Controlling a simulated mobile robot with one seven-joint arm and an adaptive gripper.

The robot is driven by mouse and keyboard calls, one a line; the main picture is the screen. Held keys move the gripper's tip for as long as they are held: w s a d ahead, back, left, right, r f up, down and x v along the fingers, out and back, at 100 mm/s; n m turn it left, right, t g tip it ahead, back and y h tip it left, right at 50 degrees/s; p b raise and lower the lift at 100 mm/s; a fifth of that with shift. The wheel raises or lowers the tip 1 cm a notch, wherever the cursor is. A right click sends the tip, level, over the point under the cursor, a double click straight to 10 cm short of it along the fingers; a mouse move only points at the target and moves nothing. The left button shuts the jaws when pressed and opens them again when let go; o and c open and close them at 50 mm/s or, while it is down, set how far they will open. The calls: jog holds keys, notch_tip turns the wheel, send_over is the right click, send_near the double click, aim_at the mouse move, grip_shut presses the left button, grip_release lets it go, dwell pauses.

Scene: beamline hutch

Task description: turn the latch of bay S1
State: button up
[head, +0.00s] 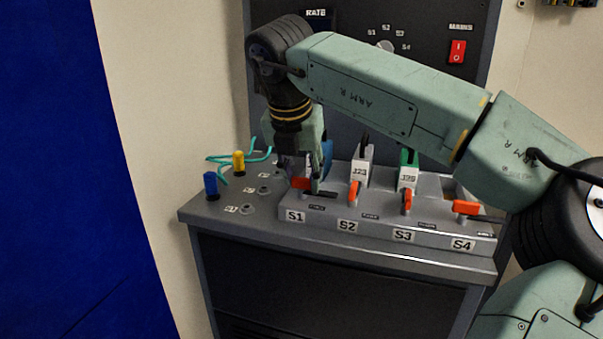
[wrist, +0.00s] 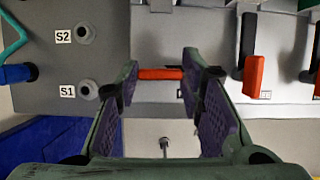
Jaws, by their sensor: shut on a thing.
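The bay block (head: 345,227) carries labels S1 to S4 along its front. The orange latch of bay S1 (head: 300,183) is at the block's left end. It also shows in the wrist view (wrist: 160,73), lying left to right across the gap between my fingertips. My gripper (head: 304,176) points down over bay S1, and in the wrist view my gripper (wrist: 161,78) has its fingers at the two ends of the latch, shut on it. The fingers partly hide the latch and the bay behind it in the head view.
The orange latches of S2 (head: 354,193) and S3 (head: 406,201) run front to back; that of S4 (head: 466,207) lies sideways. Modules stand behind S2 (head: 361,172) and S3 (head: 408,175). Blue (head: 210,184) and yellow (head: 238,163) plugs stand left. A panel (head: 435,28) rises behind.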

jog(key=o, duration=1.2)
jog(key=shift+c, duration=0.2)
jog(key=v, duration=0.7)
jog(key=shift+r, duration=0.25)
jog(key=shift+s+a, duration=0.1)
jog(key=shift+s, duration=0.05)
